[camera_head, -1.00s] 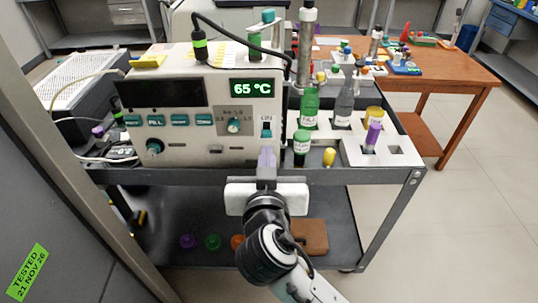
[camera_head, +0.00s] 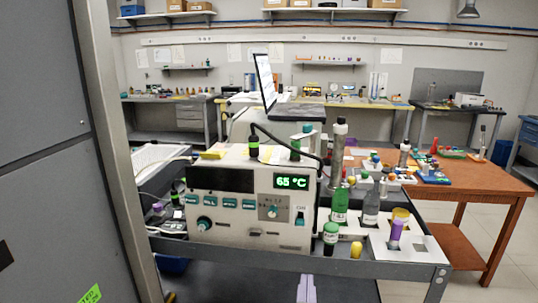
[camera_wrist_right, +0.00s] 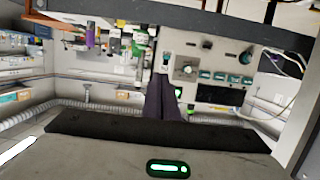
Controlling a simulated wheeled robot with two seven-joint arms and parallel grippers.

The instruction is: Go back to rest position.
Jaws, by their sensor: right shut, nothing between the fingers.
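My right gripper (camera_head: 306,287) shows only as purple-grey fingertips at the bottom edge of the head view, below the front rim of the cart. In the right wrist view its two dark fingers (camera_wrist_right: 163,98) are together with nothing between them. The beige classifier machine (camera_head: 252,228) stands on the cart, its display (camera_head: 291,182) reading 65 °C. In the right wrist view the machine's front (camera_wrist_right: 215,68) appears upside down beyond the fingers, apart from them as far as I can see. My left gripper is not in view.
A grey cabinet (camera_head: 45,130) stands close on the left. A wooden table (camera_head: 480,190) with small items is at the right. Open floor shows at the lower right.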

